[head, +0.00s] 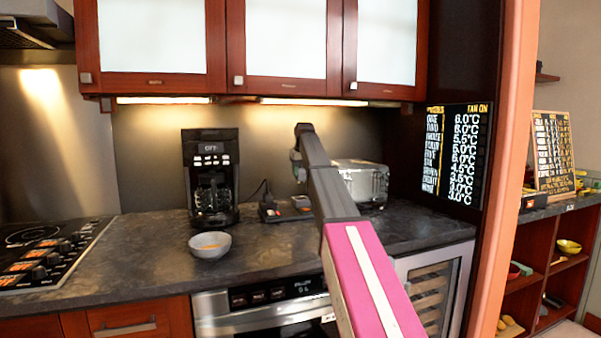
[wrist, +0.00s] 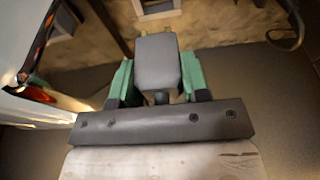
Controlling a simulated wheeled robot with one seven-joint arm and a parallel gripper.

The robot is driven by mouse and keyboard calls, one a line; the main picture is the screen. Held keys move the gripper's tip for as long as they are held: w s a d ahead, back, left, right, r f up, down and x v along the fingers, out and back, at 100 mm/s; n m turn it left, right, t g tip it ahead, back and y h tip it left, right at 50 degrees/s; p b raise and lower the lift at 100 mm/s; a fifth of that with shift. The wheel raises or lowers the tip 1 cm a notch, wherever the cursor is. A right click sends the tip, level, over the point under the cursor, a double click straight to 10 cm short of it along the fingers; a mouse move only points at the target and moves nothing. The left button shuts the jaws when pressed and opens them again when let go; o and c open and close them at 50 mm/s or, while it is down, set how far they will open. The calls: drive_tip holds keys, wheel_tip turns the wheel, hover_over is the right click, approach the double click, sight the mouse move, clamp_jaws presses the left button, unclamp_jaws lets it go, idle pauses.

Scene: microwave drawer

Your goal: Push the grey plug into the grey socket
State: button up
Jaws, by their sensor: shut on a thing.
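In the wrist view, my gripper (wrist: 157,76) has its two green fingers shut on the sides of the grey plug (wrist: 158,60). The plug's brass-coloured prongs point to the top of the picture. Ahead of them, a pale grey-framed block (wrist: 155,8) is cut off by the top edge; I cannot tell if it is the grey socket. The prongs appear bare and apart from it. In the head view, my arm hides the gripper and the plug. A dark outlet unit (head: 270,213) with a red spot stands on the counter left of my arm.
A coffee maker (head: 211,178) and a bowl (head: 210,245) stand on the dark counter (head: 150,255) to the left. A silver toaster (head: 363,183) stands right of my arm. In the wrist view, a pale object (wrist: 25,105) is close on the left and a dark cable (wrist: 290,35) curls at upper right.

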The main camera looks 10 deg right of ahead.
drive_tip(key=shift+f, duration=2.9)
drive_tip(key=shift+f, duration=1.95)
drive_tip(key=o, duration=1)
drive_tip(key=v, duration=1.1)
drive_tip(key=shift+a, duration=0.1)
drive_tip(key=shift+f, duration=0.1)
